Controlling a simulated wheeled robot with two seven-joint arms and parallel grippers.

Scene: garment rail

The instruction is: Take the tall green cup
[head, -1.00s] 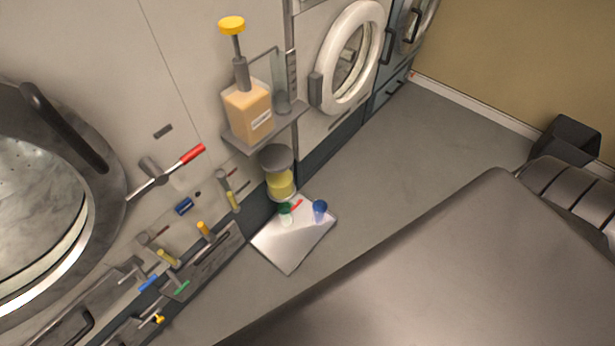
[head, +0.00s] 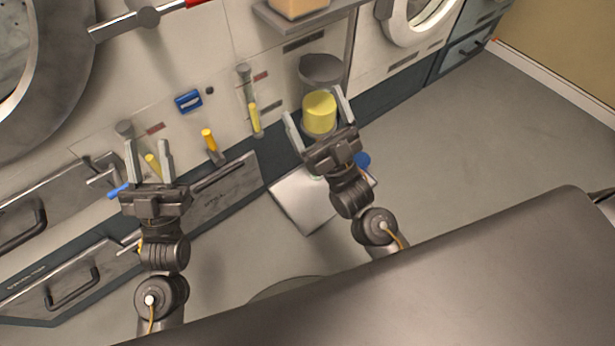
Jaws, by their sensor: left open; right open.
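I see no tall green cup clearly in the head view. A sliver of green shows at the edge of my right gripper, over the white board (head: 301,205) on the floor; what it belongs to is hidden. My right gripper (head: 316,105) is open, its fingers on either side of a yellow cylinder (head: 319,112) in the picture; I cannot tell whether they reach it. My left gripper (head: 148,152) is open and empty in front of the machine's lower panel.
A blue round item (head: 362,161) shows partly beside my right gripper. A grey shelf (head: 310,20) juts out above. A yellow-handled valve (head: 254,120), an orange-handled one (head: 209,140) and a blue clip (head: 189,101) are on the panel. Floor at the right is clear.

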